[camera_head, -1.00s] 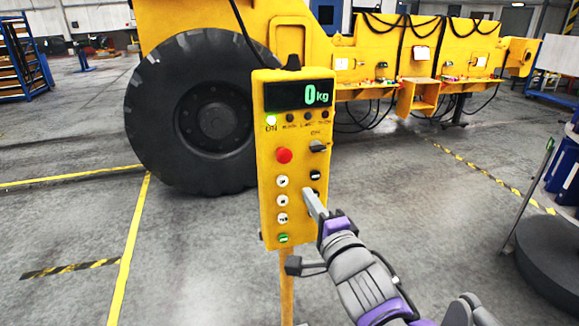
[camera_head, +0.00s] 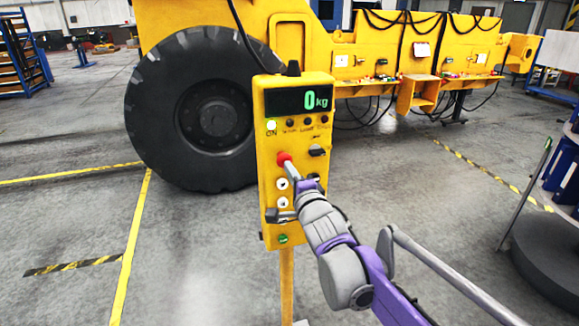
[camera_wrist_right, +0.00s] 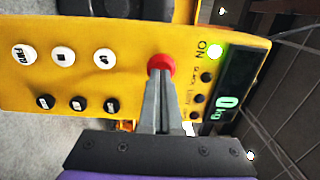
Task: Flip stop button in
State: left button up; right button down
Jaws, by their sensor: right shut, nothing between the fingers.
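The red stop button (camera_head: 284,158) sits on the upper middle of the yellow control box (camera_head: 264,190), below a display reading 0 kg (camera_head: 299,98). My right gripper (camera_head: 289,164) is shut, with its fingertips at the stop button, covering part of it. In the right wrist view the shut fingers (camera_wrist_right: 160,75) meet the lower edge of the red button (camera_wrist_right: 162,62); whether the button is pressed in I cannot tell. My left gripper is not in view.
White buttons (camera_head: 282,184) and a green button (camera_head: 283,239) lie below the stop button. A green ON lamp (camera_wrist_right: 216,52) glows. A black rotary switch (camera_head: 317,150) is to the right. A yellow vehicle with a large black tyre (camera_head: 215,115) stands behind.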

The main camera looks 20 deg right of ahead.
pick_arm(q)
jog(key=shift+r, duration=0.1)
pick_arm(e)
jog(key=shift+w, duration=0.25)
